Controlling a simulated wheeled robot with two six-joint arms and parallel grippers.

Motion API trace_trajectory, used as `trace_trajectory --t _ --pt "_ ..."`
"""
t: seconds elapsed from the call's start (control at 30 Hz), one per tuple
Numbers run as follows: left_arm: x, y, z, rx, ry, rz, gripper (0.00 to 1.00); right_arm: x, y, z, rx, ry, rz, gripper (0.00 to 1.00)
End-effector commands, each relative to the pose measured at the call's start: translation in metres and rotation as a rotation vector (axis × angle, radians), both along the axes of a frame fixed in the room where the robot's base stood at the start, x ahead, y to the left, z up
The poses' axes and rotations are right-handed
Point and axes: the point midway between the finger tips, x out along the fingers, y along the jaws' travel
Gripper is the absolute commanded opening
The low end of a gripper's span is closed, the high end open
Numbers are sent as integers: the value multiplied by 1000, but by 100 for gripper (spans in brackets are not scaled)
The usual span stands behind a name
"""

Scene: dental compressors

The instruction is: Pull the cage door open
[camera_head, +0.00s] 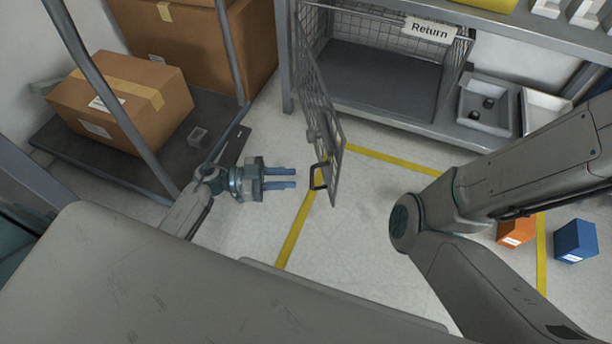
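The cage door (324,110) is a grey mesh panel that stands swung out from the left side of the cage (385,75) labelled "Return". The cage mouth is uncovered and its inside looks empty. A dark handle (318,176) sits near the door's free end. My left gripper (295,178) points right toward the handle, with a small gap between its fingertips and the handle. Its two blue fingers are apart with nothing between them. My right arm crosses the right side of the view, and its gripper is out of the picture.
A trolley (150,180) with cardboard boxes (122,95) stands at the left. Trays (486,106) sit right of the cage. An orange box (515,232) and a blue box (575,240) are on the floor at the right. Floor below the door is clear, with yellow lines.

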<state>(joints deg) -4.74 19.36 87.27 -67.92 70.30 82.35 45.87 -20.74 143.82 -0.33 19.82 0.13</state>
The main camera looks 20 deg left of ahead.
Motion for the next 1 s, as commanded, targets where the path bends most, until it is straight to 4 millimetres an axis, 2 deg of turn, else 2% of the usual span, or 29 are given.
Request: trace_trajectory --t 0.03,0.1,0.3,0.5,0.77,0.9,1.0 --pt "4 -11 -4 -5 -4 0 25 1 0 -9 -1 7 1 36" --pt "9 -24 -4 -5 -4 0 25 3 0 -14 -4 15 2 36" --pt "19 -53 -3 -3 -2 0 25 6 1 -25 -8 34 6 36" --pt "24 -65 -1 -1 1 1 25 7 1 -29 -10 42 7 36" --pt "24 -65 0 0 1 1 25 8 1 -28 -10 43 7 36" --pt "24 -65 0 0 1 1 0 8 1 -28 -10 43 7 36" --pt "24 -65 -1 0 1 1 0 8 1 -28 -10 43 7 36"
